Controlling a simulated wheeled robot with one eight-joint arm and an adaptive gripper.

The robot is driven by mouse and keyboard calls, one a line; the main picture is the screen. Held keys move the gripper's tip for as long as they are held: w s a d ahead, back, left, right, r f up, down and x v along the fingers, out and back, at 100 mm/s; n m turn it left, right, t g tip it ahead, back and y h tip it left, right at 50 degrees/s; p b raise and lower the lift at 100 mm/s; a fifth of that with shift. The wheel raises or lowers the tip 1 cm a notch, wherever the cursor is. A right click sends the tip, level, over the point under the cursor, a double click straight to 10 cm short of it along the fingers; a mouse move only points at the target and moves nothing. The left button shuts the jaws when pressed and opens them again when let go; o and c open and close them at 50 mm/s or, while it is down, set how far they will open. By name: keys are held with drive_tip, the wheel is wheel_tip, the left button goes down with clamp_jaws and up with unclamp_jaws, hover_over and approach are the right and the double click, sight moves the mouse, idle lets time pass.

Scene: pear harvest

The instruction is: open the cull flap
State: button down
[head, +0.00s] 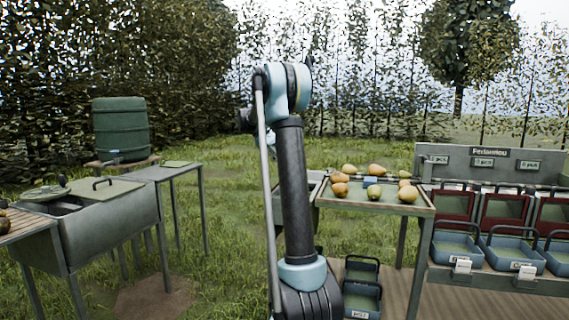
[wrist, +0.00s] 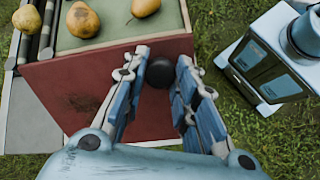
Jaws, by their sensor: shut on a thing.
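A dark red panel, which I take as the cull flap (wrist: 85,82), shows in the wrist view at the end of the green-topped pear table (wrist: 120,25). It bears a dark scuff on its left part. A round black knob (wrist: 160,73) sits near its right side. My gripper (wrist: 163,62) is shut on this knob, with one blue finger on each side. How far the flap stands open cannot be told. In the head view the pear table (head: 375,206) stands right of my arm, and my arm hides the flap and gripper.
Several pears (head: 374,191) lie on the table. Blue crates (head: 455,248) and red-framed bins (head: 503,208) stand at the right. Dark crates (head: 361,298) sit low beside my arm. A metal trough (head: 105,220) and a green barrel (head: 121,128) stand left. Grass between is open.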

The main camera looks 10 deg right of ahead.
drive_tip(key=c, duration=1.2)
unclamp_jaws()
drive_tip(key=shift+c, duration=0.2)
drive_tip(key=shift+r, duration=0.1)
wheel_tip(320, 180, up, 10)
drive_tip(key=shift+f, duration=0.2)
